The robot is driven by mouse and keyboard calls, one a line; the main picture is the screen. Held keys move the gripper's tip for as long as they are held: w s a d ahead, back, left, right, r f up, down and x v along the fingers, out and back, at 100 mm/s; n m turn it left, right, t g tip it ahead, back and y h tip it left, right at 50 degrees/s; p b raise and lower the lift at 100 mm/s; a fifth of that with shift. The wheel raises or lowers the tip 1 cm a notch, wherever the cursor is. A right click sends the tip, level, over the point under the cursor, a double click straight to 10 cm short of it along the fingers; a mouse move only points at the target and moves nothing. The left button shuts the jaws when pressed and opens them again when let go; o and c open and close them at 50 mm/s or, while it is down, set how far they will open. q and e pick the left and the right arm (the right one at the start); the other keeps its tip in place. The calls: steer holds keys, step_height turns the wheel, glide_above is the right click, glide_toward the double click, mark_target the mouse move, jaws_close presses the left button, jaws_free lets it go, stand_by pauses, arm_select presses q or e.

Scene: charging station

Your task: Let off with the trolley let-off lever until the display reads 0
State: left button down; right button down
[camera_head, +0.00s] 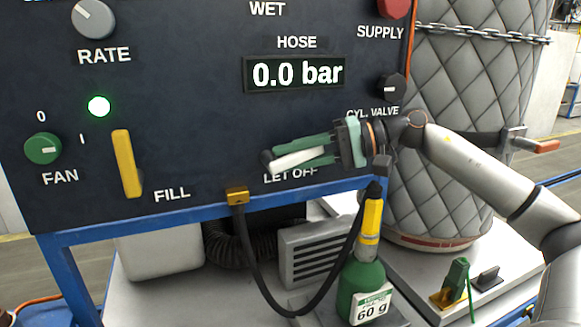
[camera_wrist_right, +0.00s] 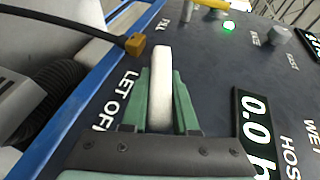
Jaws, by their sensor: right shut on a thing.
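The white let-off lever (camera_head: 297,159) is on the dark panel above the LET OFF label. In the head view it points left and slightly down. My right gripper (camera_head: 300,152) is shut on it, with green fingers on both sides. The right wrist view shows the white lever (camera_wrist_right: 160,85) between the fingers (camera_wrist_right: 160,100). The hose display (camera_head: 294,73) reads 0.0 bar; part of it shows in the right wrist view (camera_wrist_right: 256,130). My left gripper is not in view.
A yellow FILL lever (camera_head: 127,163) hangs left of the gripper. Below, a black hose (camera_head: 262,275) runs from a brass fitting (camera_head: 237,196) to a green cylinder (camera_head: 362,275) labelled 60 g. A quilted grey tank (camera_head: 455,130) stands on the right, behind my arm.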

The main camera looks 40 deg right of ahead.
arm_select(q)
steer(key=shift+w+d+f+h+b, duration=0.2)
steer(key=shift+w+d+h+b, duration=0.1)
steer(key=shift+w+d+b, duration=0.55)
arm_select(e)
steer(key=shift+f+m+t+y, duration=0.3)
steer(key=shift+t+y, duration=0.1)
steer(key=shift+y, duration=0.3)
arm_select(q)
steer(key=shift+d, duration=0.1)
arm_select(e)
steer(key=c, duration=0.7)
jaws_free()
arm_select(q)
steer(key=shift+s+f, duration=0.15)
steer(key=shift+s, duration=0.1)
